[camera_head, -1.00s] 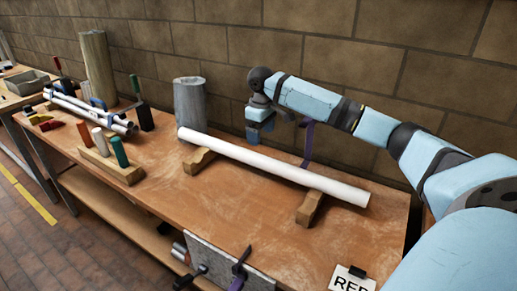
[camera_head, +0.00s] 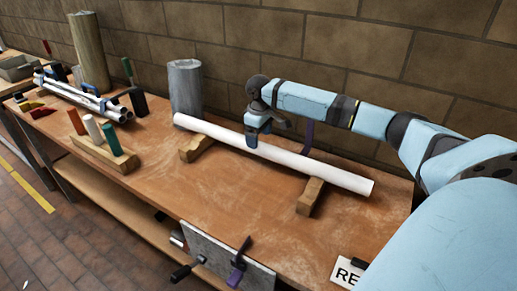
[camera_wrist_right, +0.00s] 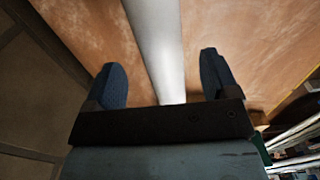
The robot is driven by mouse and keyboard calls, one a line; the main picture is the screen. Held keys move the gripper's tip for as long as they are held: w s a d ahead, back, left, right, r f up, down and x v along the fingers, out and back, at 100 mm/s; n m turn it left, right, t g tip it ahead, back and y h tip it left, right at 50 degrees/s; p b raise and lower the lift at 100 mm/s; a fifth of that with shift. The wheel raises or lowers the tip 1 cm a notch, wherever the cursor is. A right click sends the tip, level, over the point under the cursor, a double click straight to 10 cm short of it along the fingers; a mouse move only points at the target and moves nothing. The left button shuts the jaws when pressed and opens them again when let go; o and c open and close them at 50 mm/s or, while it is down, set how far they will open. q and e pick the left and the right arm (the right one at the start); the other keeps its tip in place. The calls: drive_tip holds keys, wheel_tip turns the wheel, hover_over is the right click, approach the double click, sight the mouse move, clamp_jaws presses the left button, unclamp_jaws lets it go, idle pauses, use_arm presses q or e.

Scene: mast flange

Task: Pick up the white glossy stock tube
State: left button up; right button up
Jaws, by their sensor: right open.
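The white glossy stock tube (camera_head: 300,163) lies across two wooden blocks, a left block (camera_head: 197,148) and a right block (camera_head: 311,197), on the workbench. My right gripper (camera_head: 255,141) is over the tube, left of its middle. In the right wrist view the tube (camera_wrist_right: 158,45) runs between the two blue fingers of the open gripper (camera_wrist_right: 160,85), with a gap on each side. I cannot tell exactly how far down the fingers reach beside the tube. My left gripper is not in view.
A grey cylinder (camera_head: 186,88) stands behind the tube's left end. A wooden rack (camera_head: 108,155) with coloured pegs and a clamped bundle of tubes (camera_head: 82,97) stand to the left. A brick wall (camera_head: 330,50) rises behind.

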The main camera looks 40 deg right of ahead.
wheel_tip(320, 180, down, 5)
drive_tip(key=shift+w+r, duration=0.1)
drive_tip(key=shift+c, duration=0.4)
drive_tip(key=c, duration=1.1)
drive_tip(key=shift+c, duration=0.7)
drive_tip(key=shift+r, duration=0.1)
